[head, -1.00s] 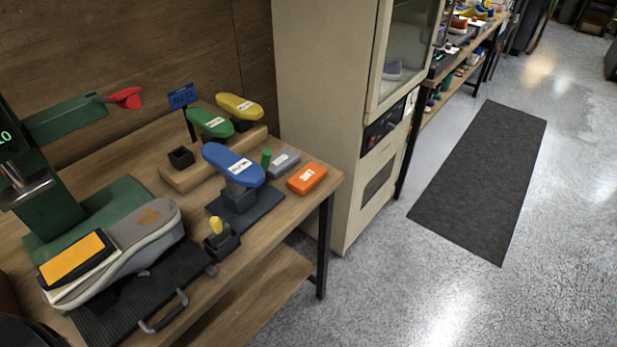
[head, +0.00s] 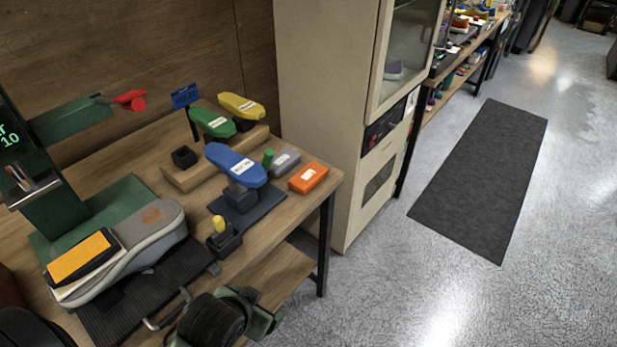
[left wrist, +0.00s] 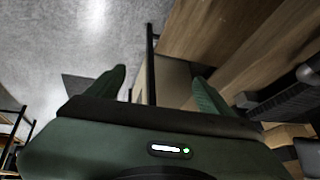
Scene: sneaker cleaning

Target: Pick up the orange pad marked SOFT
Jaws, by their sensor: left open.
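The orange pad (head: 308,178) lies flat on the right end of the wooden workbench, with a white label on top; the lettering is too small to read now. A grey pad (head: 284,163) lies beside it to the left. My left gripper (head: 262,318) is low at the bottom of the head view, in front of the bench and well apart from the orange pad. In the left wrist view its two green fingers (left wrist: 160,85) are spread with nothing between them. The orange pad does not show in the left wrist view. My right gripper is not in view.
A blue form (head: 236,163) on a stand is left of the pads, near a green peg (head: 268,158). A small black holder (head: 223,240) stands at the bench's front edge. A tall beige cabinet (head: 322,110) stands behind the bench's right end. The floor to the right is open.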

